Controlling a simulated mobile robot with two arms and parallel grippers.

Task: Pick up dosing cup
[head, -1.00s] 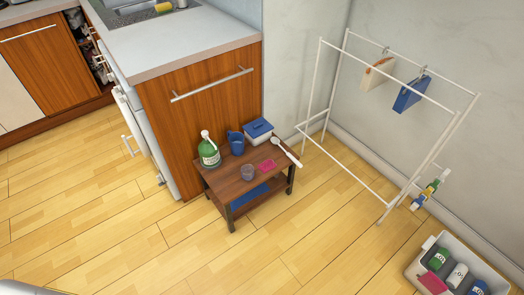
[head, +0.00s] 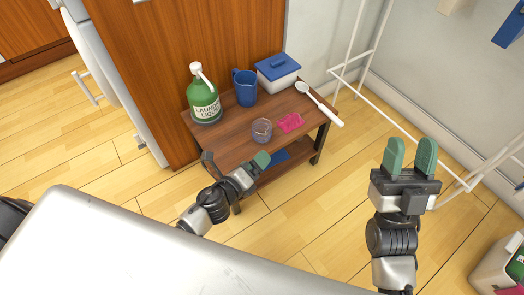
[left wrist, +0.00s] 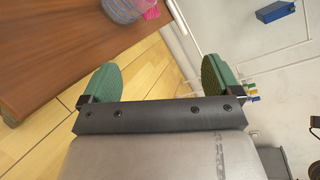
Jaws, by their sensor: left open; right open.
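The dosing cup, a small see-through cup (head: 261,131), stands upright on the wooden side table (head: 222,140), near its front edge. In the left wrist view the cup (left wrist: 122,9) is cut by the top edge, beyond the left finger. My left gripper (head: 238,162) is at the table's front edge, just short of the cup and not touching it. It is open and empty, with its green fingers apart in the left wrist view (left wrist: 158,76). My right gripper (head: 410,155) is open and empty, right of the table over the floor.
A green laundry liquid bottle (head: 204,98), a blue jug (head: 245,88) and a blue-lidded box (head: 278,72) stand behind the cup. A pink item (head: 290,122) and a white spoon (head: 320,104) lie to its right. A white drying rack (head: 415,135) stands farther right.

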